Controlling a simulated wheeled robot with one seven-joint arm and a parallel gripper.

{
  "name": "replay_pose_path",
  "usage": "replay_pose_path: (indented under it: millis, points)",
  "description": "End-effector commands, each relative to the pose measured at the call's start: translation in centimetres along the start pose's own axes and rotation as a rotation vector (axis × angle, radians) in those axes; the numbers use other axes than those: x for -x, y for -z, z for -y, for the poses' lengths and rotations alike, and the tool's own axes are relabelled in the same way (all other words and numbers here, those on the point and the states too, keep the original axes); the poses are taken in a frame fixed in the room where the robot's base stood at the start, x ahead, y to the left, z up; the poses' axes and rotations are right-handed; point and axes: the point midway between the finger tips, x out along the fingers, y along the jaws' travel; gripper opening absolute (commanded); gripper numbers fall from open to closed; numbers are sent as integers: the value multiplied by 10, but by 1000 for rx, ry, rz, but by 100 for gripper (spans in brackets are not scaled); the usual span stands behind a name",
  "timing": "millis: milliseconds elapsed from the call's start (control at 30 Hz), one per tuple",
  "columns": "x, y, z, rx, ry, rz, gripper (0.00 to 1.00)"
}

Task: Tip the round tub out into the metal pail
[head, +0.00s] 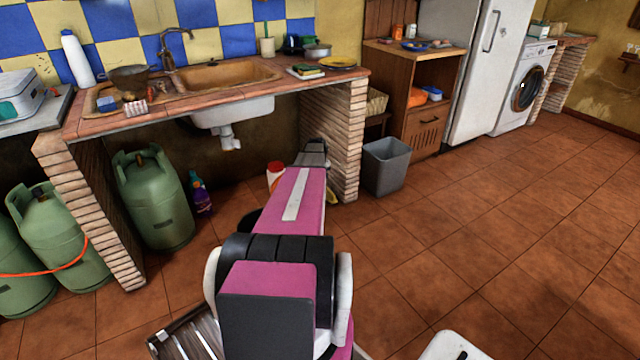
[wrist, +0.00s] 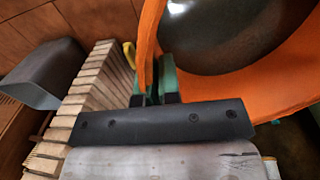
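The round tub (wrist: 147,45) shows in the wrist view as a large orange rim curving across the top and right. A dark, glossy round surface lies inside the rim; I cannot tell what it is. My gripper (wrist: 155,88) has its green finger pads on either side of the near rim and is shut on it. In the head view my own arm hides the fingers and the tub. A grey open bin (head: 386,166) stands on the floor right of the brick pillar, and also at the left of the wrist view (wrist: 42,75). No other pail is clearly visible.
The brick pillar (head: 347,140) of the sink counter (head: 150,112) stands close to my gripper. Green gas bottles (head: 155,200) and a purple bottle (head: 201,195) stand under the counter. A wooden cabinet (head: 425,125) is behind the bin. The tiled floor at right is clear.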

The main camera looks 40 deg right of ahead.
Motion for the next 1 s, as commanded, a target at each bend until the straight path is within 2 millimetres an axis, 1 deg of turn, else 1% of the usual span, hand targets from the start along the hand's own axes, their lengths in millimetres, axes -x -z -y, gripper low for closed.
replay_pose_path:
  millis: [33, 100, 600, 1000]
  points:
    - [7, -1, 2, 2, -22, -2, 0]
    - [14, -1, 2, 1, -53, -5, 0]
    - [61, -1, 19, 4, -289, -15, 0]
    - [91, -2, 46, 5, -477, -20, 0]
